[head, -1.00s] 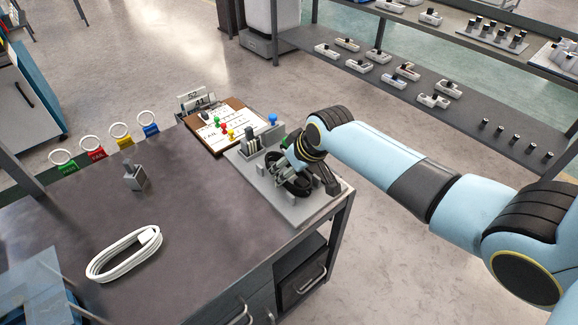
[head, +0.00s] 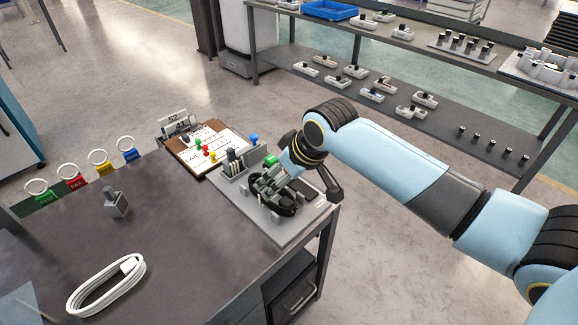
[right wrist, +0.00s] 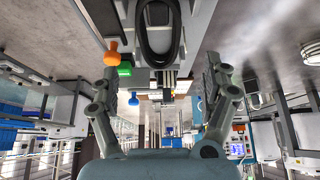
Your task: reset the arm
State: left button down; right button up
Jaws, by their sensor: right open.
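My right arm comes in from the right in the head view. Its gripper (head: 275,180) is over a grey test fixture (head: 295,232) at the table corner. A black coiled cable (head: 287,208) lies on the fixture beneath the gripper. In the right wrist view, the gripper (right wrist: 160,68) is open, its fingers wide apart with nothing held. The black coil (right wrist: 160,58) shows ahead between them. Whether a finger touches the fixture cannot be told. My left gripper is not in view.
A blue knob (head: 253,137) and green button (head: 271,160) stand by the gripper. A shelf (head: 340,97) stands behind. Open floor lies right.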

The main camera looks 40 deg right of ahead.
jog(key=v, duration=0.4)
jog(key=shift+s+r, duration=0.2)
jog(key=shift+r, duration=0.15)
jog(key=shift+s, duration=0.1)
